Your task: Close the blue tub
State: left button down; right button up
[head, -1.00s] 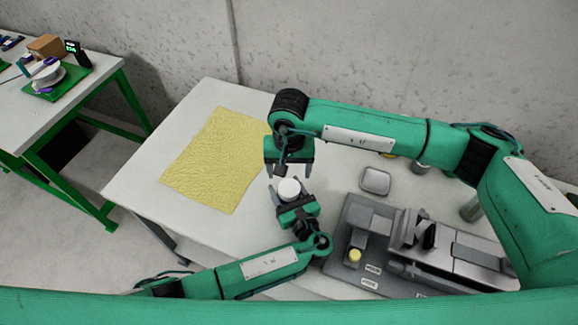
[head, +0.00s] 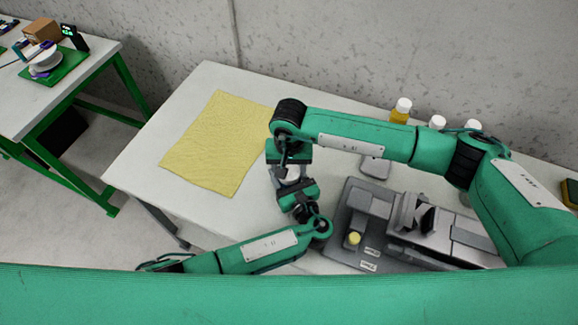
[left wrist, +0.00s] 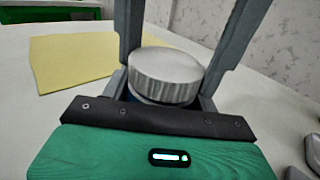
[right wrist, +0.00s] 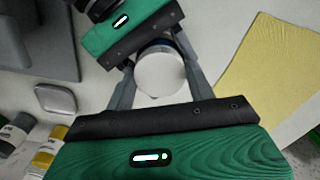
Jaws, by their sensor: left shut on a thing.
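The blue tub has a pale, ridged round lid on top, seen in the left wrist view (left wrist: 165,75). Only a sliver of its blue body shows under the lid. My left gripper (head: 296,188) is shut on the tub and holds it upright above the table. My right gripper (head: 290,170) points down from above, with its fingers on either side of the lid, as the right wrist view (right wrist: 160,68) shows. Its jaws look open; any contact with the lid is hard to tell. The lid (right wrist: 161,72) fills the space between its fingers.
A yellow cloth (head: 215,145) lies on the table left of the grippers. A grey fixture (head: 345,225) with a yellow-topped part stands to the right. A small metallic tin (head: 375,167) and several white-capped bottles (head: 402,110) are behind my right arm.

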jog(key=c, duration=0.4)
jog(key=shift+m, duration=1.7)
jog(key=o, duration=1.1)
jog(key=shift+r, duration=2.25)
jog(key=shift+c, duration=0.6)
